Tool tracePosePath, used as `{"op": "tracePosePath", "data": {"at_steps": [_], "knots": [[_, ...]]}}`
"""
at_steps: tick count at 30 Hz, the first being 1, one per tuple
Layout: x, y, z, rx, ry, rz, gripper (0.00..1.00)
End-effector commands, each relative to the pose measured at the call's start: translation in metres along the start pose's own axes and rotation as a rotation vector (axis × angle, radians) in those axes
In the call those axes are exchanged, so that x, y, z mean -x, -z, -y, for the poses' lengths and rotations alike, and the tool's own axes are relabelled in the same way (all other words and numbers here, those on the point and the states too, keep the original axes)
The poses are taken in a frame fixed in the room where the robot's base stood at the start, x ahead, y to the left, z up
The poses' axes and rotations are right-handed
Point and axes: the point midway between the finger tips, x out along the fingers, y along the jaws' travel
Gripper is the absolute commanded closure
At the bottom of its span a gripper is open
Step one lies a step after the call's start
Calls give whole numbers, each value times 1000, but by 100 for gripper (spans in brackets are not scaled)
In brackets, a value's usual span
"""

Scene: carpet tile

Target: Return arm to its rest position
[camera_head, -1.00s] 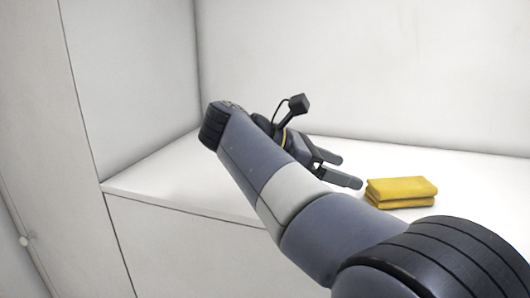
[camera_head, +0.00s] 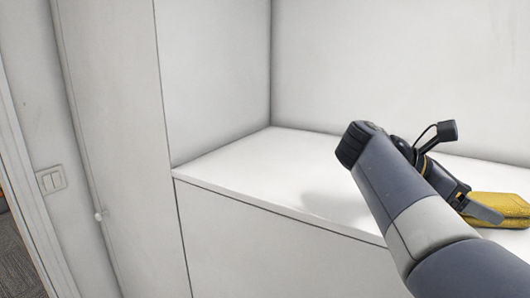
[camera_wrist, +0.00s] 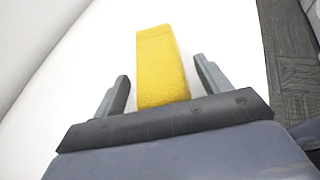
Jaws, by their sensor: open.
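My gripper (camera_head: 482,207) is at the right of the head view, above the white counter, with my arm reaching in from the lower right.
The white counter (camera_head: 290,180) is bare to the left of my arm, with walls behind and a tall white cabinet (camera_head: 110,130) at its left. A light switch (camera_head: 52,180) and a door frame are at the far left. Dark flooring (camera_wrist: 295,75) shows at right in the wrist view.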

Motion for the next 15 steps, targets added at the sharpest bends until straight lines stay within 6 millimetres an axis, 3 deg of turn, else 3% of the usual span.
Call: {"op": "tracePosePath", "data": {"at_steps": [5, 15], "knots": [[-14, 1, 0, 0, 1, -1, 28], [-13, 3, 0, 1, -1, -1, 28]]}}
